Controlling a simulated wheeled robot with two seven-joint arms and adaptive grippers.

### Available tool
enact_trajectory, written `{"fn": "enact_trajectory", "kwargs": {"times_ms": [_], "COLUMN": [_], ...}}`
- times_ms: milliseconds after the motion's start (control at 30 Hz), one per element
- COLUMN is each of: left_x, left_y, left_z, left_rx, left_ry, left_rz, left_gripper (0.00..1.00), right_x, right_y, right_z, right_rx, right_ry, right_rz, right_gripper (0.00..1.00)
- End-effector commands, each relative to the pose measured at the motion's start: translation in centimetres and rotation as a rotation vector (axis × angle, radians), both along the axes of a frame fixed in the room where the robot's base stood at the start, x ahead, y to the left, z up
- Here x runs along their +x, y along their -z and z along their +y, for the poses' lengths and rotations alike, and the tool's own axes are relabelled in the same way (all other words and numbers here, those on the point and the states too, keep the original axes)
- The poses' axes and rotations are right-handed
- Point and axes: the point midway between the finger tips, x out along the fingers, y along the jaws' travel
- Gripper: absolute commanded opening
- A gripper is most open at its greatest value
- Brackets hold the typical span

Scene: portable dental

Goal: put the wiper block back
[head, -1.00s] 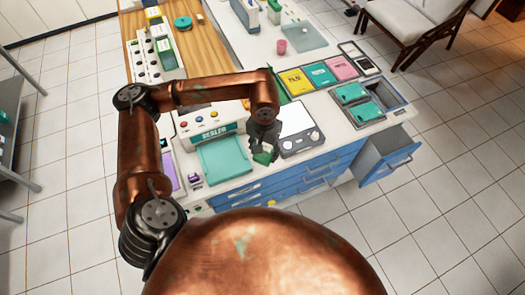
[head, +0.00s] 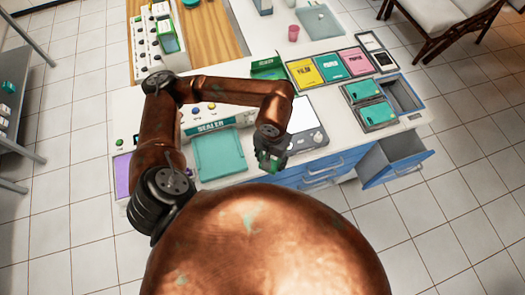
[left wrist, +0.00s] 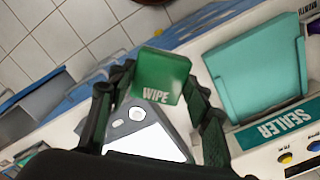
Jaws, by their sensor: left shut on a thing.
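The wiper block is a green block marked WIPE. In the left wrist view the block (left wrist: 160,76) sits between the fingers of my left gripper (left wrist: 155,95), which is shut on it. In the head view my left gripper (head: 270,150) holds the block (head: 268,162) near the front edge of the counter, beside the white-screened device (head: 306,125). My arm and gripper hide part of that device. My right gripper is not in view.
The sealer (head: 208,125) with its teal tray (head: 219,155) is left of the gripper. FILM and other coloured cards (head: 305,73) lie behind. A grey box with teal lids (head: 378,114) is at the right. A blue-fronted drawer (head: 396,168) stands open below.

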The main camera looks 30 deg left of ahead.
Motion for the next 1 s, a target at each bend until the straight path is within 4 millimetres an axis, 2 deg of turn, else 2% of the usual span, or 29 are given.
{"fn": "enact_trajectory", "kwargs": {"times_ms": [100, 233, 467, 633, 733, 900, 1000], "left_x": [1.8, 3.2, 4.8, 5.4, 5.4, 5.5, 5.6], "left_y": [1.2, 3.5, 6.2, 7.3, 8.7, 10.4, 10.6], "left_z": [2.4, 4.0, 5.6, 6.4, 6.4, 6.5, 6.5], "left_rx": [0.004, 0.001, -0.001, 0.001, -0.002, -0.001, -0.001], "left_ry": [-0.009, -0.005, -0.001, -0.002, 0.0, 0.0, 0.001], "left_rz": [0.004, 0.005, 0.001, 0.002, 0.005, 0.001, -0.001], "left_gripper": [0.23, 0.23, 0.23, 0.23, 0.23, 0.23, 0.23], "right_x": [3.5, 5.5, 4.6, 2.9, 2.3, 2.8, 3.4], "right_y": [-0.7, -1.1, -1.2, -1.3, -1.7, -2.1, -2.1], "right_z": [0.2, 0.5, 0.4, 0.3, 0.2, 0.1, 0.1], "right_rx": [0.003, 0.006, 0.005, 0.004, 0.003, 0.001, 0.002], "right_ry": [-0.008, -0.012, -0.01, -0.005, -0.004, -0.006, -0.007], "right_rz": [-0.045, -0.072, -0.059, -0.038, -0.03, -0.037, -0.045], "right_gripper": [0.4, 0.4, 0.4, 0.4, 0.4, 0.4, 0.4]}}
